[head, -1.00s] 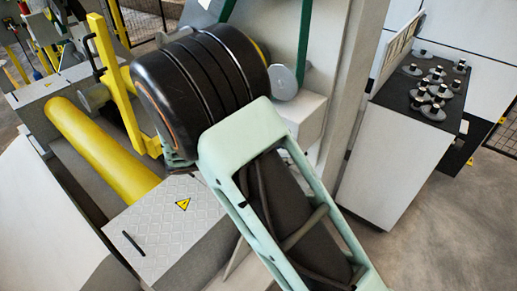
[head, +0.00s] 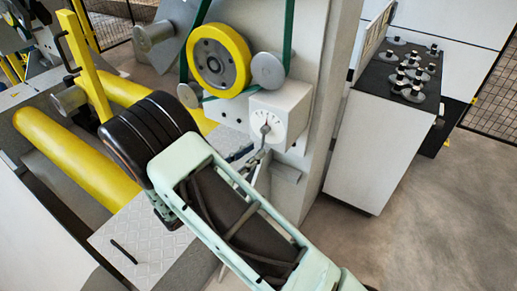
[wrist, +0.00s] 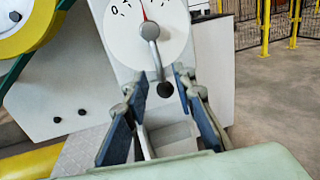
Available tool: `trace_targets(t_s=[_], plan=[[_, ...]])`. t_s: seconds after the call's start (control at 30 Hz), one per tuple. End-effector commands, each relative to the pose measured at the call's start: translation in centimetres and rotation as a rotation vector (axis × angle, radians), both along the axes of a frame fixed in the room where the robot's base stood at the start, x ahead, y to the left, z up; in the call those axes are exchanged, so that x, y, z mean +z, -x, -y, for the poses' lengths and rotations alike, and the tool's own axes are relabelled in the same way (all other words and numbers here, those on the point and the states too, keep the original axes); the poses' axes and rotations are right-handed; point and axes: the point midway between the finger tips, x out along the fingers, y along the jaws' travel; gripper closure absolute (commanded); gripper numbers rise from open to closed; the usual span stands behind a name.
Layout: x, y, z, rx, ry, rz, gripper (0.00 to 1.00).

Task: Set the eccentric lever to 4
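The eccentric lever (wrist: 153,55) is a grey bar with a black knob (wrist: 165,89), hanging down from the middle of a round white dial (wrist: 128,30). The dial has a "0" at its left and a red pointer (wrist: 143,10) aimed nearly straight up; the other figures are too cut off or small to read. In the wrist view my gripper (wrist: 161,84) is open, with one blue-padded finger on each side of the knob. No contact with the knob shows. In the head view the dial sits on a white box (head: 281,112), just beyond my gripper (head: 250,158).
A yellow wheel (head: 219,61) with a green belt is above left of the dial. Yellow rollers (head: 70,155) and a yellow post (head: 88,65) stand at left. A white cabinet (head: 375,145) with small parts on top stands at right. Open floor lies at right.

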Motion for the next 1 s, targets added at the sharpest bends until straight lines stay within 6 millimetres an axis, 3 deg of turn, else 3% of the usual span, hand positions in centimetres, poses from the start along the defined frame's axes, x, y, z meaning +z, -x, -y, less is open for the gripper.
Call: trace_targets(t_s=[0.2, 0.57, 0.8, 1.0], plan=[[0.0, -1.8, 1.8, -0.002, -0.001, 0.0, 0.76], [0.0, -2.2, 2.1, 0.0, 0.0, 0.0, 0.76], [0.0, -2.1, 2.1, -0.001, 0.0, 0.0, 1.0], [0.0, -2.1, 2.1, -0.001, 0.0, 0.0, 1.0]])
